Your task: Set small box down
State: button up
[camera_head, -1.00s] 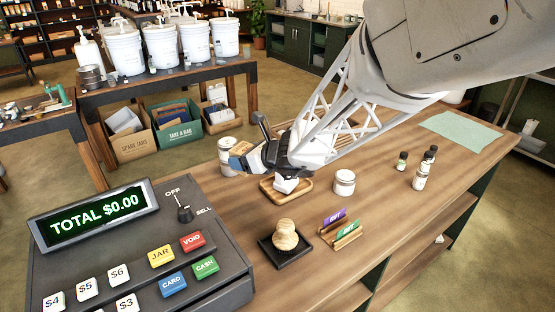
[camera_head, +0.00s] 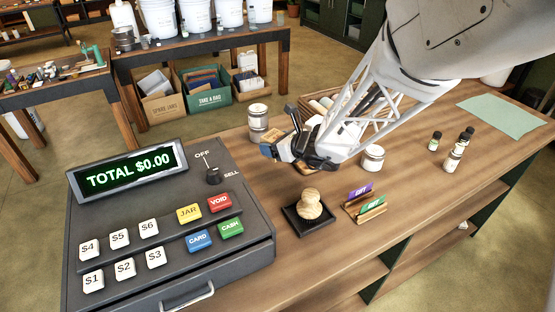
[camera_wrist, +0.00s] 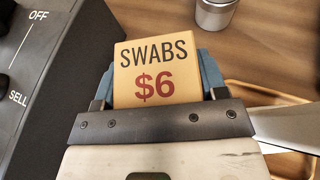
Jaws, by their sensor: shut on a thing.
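The small box (camera_wrist: 155,72) is tan with "SWABS $6" on its face. It sits between the blue fingertips of my gripper (camera_wrist: 160,85) in the wrist view, and the gripper is shut on it. In the head view my gripper (camera_head: 275,149) is over the wooden counter (camera_head: 335,240), between the cash register and a lidded jar. The box (camera_head: 270,135) shows only partly there. I cannot tell whether its underside touches the counter.
The cash register (camera_head: 130,235) stands close on the left. A lidded jar (camera_head: 258,117) is behind the gripper and another jar (camera_head: 372,158) is to its right. A stamp (camera_head: 310,203) on a black pad and a gift card holder (camera_head: 370,210) stand in front. A wooden tray (camera_wrist: 240,90) is mostly hidden.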

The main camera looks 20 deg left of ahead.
jog(key=shift+f, duration=1.6)
jog(key=shift+f, duration=0.1)
jog(key=shift+f, duration=1.8)
jog(key=shift+f, duration=0.1)
jog(key=o, duration=0.9)
jog(key=shift+o, duration=0.2)
jog(key=shift+r, duration=0.2)
jog(key=shift+s+d+r, duration=0.15)
jog(key=shift+s+d, duration=0.05)
jog(key=shift+d, duration=0.25)
jog(key=shift+v, duration=5.45)
